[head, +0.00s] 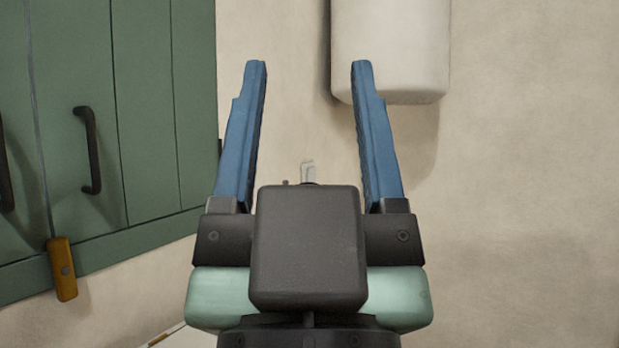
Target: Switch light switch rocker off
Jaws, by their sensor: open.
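My gripper (309,66) is open in the head view, with its two blue fingers pointing up and apart and nothing between their tips. A small pale piece (308,169) shows between the fingers, just above the dark gripper body. It may be part of the light switch, but its lower part is hidden behind my gripper, so I cannot tell its rocker position. No contact between the fingers and this piece shows.
A green cabinet (150,120) with dark handles stands at the left, with an orange-brown latch (62,268) at its lower edge. A white rounded box (390,45) hangs on the beige wall (530,180) at the top. The wall at right is bare.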

